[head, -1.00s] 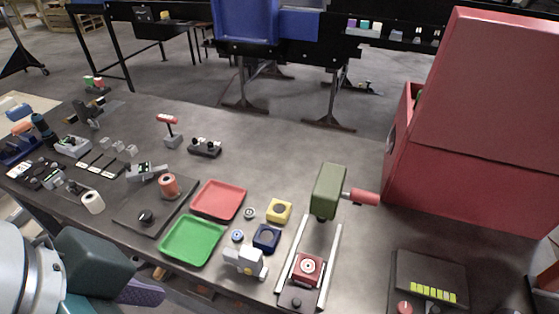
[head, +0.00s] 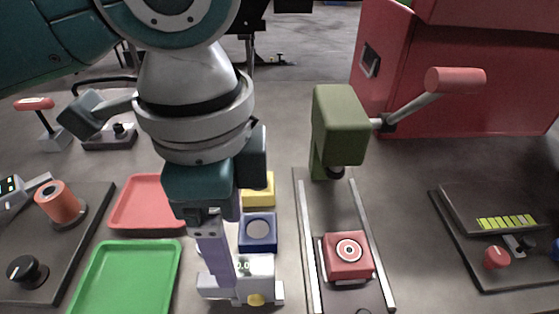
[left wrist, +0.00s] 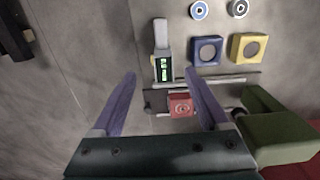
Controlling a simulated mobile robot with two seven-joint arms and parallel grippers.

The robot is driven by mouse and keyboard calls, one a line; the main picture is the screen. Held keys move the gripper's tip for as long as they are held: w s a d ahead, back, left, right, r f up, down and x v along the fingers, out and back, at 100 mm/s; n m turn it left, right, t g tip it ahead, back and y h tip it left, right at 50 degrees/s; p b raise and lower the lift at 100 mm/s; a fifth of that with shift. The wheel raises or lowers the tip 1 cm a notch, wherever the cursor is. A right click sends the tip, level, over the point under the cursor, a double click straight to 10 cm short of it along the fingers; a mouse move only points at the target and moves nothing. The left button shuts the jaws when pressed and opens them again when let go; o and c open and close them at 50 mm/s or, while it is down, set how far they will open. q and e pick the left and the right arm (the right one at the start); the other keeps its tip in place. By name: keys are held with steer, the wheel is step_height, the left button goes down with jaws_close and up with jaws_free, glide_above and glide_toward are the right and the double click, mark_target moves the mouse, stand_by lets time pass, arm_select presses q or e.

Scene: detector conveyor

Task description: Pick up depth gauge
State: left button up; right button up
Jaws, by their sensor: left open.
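The depth gauge (head: 258,273) is a pale grey block with a small lit display and a yellow knob, on the table below my left gripper. In the left wrist view the gauge (left wrist: 161,42) stands between the lines of the two fingers, its green display facing the camera. My left gripper (head: 222,270) points down with purple fingers, one of them hiding part of the gauge in the head view. In the left wrist view the gripper (left wrist: 160,74) is open and empty, a finger either side of the gauge. Contact cannot be told. My right gripper is not in view.
A blue block (head: 258,246) and a yellow block (head: 259,196) lie behind the gauge. A green tray (head: 125,250) and red tray (head: 147,229) are to the left. A railed press (head: 340,125) with a red block (head: 347,270) is to the right. A red cabinet (head: 440,90) stands behind.

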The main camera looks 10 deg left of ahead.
mark_target(244, 266)
arm_select(q)
steer(key=f, duration=0.7)
steer(key=shift+w+d, duration=0.35)
steer(key=shift+d, duration=0.05)
jaws_close()
